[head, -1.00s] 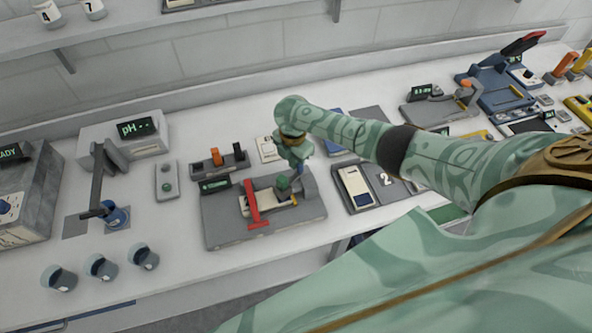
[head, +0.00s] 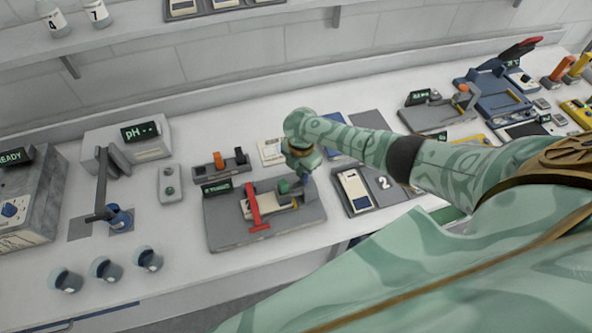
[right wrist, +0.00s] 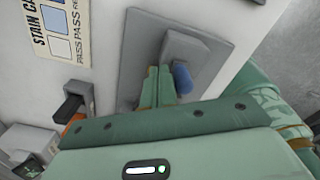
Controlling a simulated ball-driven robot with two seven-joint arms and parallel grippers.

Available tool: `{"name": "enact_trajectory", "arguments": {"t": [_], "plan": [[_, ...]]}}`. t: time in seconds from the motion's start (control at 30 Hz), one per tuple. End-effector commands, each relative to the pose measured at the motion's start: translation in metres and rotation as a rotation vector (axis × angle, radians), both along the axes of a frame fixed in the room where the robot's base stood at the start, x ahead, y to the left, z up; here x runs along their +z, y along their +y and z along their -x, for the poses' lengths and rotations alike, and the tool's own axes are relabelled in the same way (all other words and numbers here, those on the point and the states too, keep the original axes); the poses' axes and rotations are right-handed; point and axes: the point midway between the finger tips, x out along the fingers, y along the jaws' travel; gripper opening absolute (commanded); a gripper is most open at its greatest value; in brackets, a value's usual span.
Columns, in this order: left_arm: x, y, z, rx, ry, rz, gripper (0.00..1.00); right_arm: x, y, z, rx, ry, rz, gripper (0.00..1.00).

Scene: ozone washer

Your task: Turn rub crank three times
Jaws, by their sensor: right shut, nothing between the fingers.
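The rubbing device is a grey base (head: 225,236) with a red bar (head: 254,208), a pale strip, a green block (head: 283,187) and a grey housing (head: 312,194) at its right end. A blue crank knob (right wrist: 183,78) shows in the right wrist view beside the housing (right wrist: 190,50). My right gripper (head: 304,176) is above the device's right end in the head view. In the right wrist view its green fingers (right wrist: 159,82) are together and empty, just left of the blue knob. I cannot tell whether they touch it. My left gripper is not in view.
A small stand with orange and dark handles (head: 220,166) is behind the device. A dark tray marked 2 (head: 388,186) lies to its right. Several grey cups (head: 106,268) and a pH unit (head: 130,146) are to the left. A stain card (right wrist: 62,30) lies behind the device.

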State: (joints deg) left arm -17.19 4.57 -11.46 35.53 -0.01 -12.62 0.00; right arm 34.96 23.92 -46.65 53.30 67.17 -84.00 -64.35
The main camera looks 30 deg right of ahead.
Motion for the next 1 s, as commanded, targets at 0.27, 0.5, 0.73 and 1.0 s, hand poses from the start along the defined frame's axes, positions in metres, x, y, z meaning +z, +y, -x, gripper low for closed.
{"name": "enact_trajectory", "arguments": {"t": [0.27, 0.5, 0.73, 1.0], "plan": [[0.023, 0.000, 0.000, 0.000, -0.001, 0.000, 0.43, 0.003, -0.002, 0.021, 0.001, 0.003, 0.002, 0.00], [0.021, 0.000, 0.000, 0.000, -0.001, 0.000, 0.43, 0.000, -0.002, 0.022, 0.001, 0.001, 0.001, 0.00], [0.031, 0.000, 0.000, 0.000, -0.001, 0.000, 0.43, 0.003, 0.001, 0.029, 0.001, 0.002, 0.002, 0.00], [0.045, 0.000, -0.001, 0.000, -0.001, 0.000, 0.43, 0.002, 0.005, 0.045, 0.002, 0.002, 0.002, 0.00]]}}
